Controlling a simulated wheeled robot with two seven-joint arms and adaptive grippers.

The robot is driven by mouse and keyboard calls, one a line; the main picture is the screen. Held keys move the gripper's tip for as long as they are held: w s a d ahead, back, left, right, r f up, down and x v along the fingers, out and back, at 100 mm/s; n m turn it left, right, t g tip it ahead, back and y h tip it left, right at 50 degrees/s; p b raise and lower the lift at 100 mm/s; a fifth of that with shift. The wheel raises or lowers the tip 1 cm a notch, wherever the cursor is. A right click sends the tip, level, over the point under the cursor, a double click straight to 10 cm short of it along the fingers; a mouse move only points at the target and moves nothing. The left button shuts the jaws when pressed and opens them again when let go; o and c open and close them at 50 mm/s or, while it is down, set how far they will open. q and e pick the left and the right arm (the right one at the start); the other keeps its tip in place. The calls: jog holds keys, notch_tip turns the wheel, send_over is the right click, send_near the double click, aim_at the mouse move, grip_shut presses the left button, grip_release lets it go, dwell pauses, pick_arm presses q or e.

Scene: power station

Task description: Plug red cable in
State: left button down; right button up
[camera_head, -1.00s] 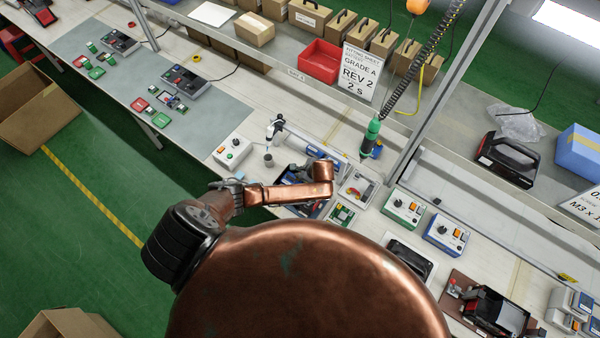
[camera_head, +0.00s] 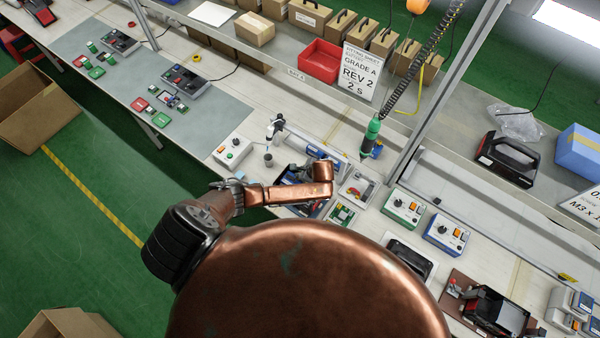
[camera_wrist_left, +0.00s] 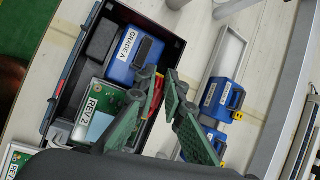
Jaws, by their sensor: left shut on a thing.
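My left gripper (camera_wrist_left: 162,78) has dark green fingers closed on a thin red cable (camera_wrist_left: 157,92) beside the right edge of an open black case. The cable's ends and its plug are hidden by the fingers. The case (camera_wrist_left: 172,42) holds a blue block (camera_wrist_left: 124,52) labelled GRADE A and a green board (camera_wrist_left: 95,112) labelled REV 2. In the head view the case (camera_head: 299,209) is partly covered by my copper left arm, and the fingertips are hidden. My right gripper is not in view.
Blue battery-like units (camera_wrist_left: 222,98) stand right of the case. A second green board (camera_wrist_left: 18,160) lies at lower left. On the bench, green (camera_head: 404,209) and blue (camera_head: 446,234) control boxes stand right of my arm. A green screwdriver (camera_head: 370,135) hangs nearby.

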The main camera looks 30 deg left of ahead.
pick_arm(q)
jog(key=c, duration=1.9)
grip_release()
jog(key=shift+c, duration=0.2)
jog(key=o, duration=0.4)
jog(key=shift+r, duration=3.5)
